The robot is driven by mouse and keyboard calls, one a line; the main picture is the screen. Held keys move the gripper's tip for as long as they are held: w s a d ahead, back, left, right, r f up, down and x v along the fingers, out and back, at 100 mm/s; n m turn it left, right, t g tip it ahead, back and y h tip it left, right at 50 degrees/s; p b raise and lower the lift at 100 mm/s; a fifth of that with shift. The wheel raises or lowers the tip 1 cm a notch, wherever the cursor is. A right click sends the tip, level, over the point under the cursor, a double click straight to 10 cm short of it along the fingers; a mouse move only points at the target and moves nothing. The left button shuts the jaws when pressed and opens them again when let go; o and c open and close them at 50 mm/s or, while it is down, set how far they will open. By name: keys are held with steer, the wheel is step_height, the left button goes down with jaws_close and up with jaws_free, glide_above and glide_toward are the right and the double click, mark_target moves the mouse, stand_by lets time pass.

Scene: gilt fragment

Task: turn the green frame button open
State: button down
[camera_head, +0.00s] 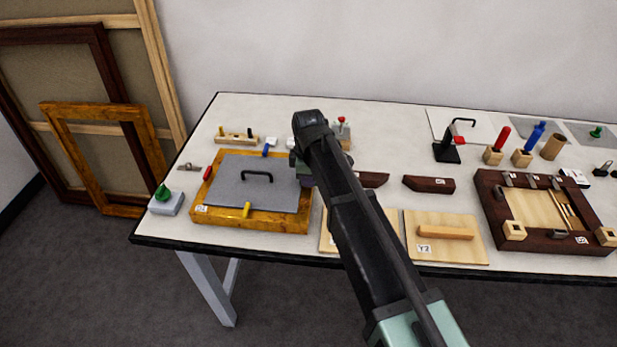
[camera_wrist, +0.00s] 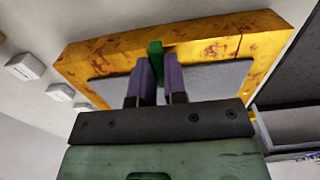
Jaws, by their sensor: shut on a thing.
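The gilt frame (camera_head: 264,220) lies on the table's left part with a grey panel (camera_head: 230,180) in it; the panel has a black handle (camera_head: 257,175). My gripper (camera_head: 303,172) is at the frame's right rail and hides the green button there in the head view. In the wrist view, the purple fingers of my gripper (camera_wrist: 160,78) stand on either side of the green frame button (camera_wrist: 155,48) and are shut on it. How far the button overlaps the panel (camera_wrist: 215,80) is hidden by the fingers. The gilt rail (camera_wrist: 215,38) runs behind them.
The frame's other buttons are red (camera_head: 207,173), yellow (camera_head: 246,209) and blue (camera_head: 266,150). A green-knobbed grey block (camera_head: 165,203) stands left of the frame. A dark frame (camera_head: 490,215), a board (camera_head: 440,250) and dark wood pieces (camera_head: 428,184) lie to the right.

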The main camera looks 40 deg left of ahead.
steer(key=shift+m, duration=0.4)
steer(key=m, duration=0.3)
steer(key=shift+m, duration=0.4)
steer(key=m, duration=0.4)
steer(key=shift+m, duration=0.3)
steer(key=m, duration=0.8)
steer(key=shift+m, duration=0.3)
steer(key=c, duration=1.2)
jaws_free()
steer(key=shift+o, duration=0.2)
